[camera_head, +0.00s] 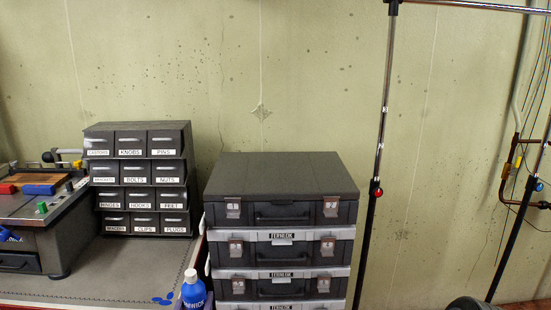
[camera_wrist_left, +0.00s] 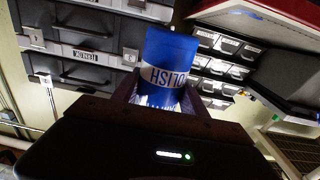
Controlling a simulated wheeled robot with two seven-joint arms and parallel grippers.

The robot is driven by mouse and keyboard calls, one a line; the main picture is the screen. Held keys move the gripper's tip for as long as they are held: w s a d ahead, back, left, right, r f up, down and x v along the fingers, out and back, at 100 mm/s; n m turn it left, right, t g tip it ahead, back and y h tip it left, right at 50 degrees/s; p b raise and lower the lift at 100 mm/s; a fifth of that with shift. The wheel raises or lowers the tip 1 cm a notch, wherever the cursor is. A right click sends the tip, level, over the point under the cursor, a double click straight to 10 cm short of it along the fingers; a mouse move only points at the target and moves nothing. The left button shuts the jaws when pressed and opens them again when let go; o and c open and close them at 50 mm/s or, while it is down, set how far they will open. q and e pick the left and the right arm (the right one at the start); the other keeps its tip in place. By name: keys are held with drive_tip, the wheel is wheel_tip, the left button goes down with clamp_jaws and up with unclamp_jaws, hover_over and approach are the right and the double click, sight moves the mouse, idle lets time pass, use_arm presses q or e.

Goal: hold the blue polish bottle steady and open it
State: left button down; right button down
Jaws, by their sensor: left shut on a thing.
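The blue polish bottle (camera_head: 194,292) stands upright at the bottom edge of the head view, with a pale cap on top and its lower part cut off by the frame. In the left wrist view the bottle (camera_wrist_left: 172,52) shows upside down, with a white label band reading "POLISH". My left gripper (camera_wrist_left: 163,88) is shut on the bottle, a finger on either side. The cap end is hidden in the wrist view. I cannot make out the left gripper clearly in the head view. My right gripper is in neither view.
A stack of dark tool cases (camera_head: 282,175) stands just right of the bottle. A labelled drawer cabinet (camera_head: 138,180) sits on the grey worktop (camera_head: 110,270) at left, beside a workbench unit (camera_head: 40,225). A metal rack (camera_head: 385,110) stands at right.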

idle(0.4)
use_arm(q)
drive_tip(key=s+d+f+m+g+h, duration=0.2)
drive_tip(key=s+d+f+m+h, duration=0.1)
drive_tip(key=d, duration=0.4)
drive_tip(key=s+d+f+m+g+h, duration=0.2)
drive_tip(key=s+d+f+m+h, duration=0.1)
drive_tip(key=s+d+m+h, duration=0.2)
drive_tip(key=s+d+h, duration=0.2)
drive_tip(key=d+h, duration=0.1)
drive_tip(key=shift+s+d+f+h, duration=0.25)
drive_tip(key=shift+f+h, duration=0.05)
drive_tip(key=shift+f, duration=0.1)
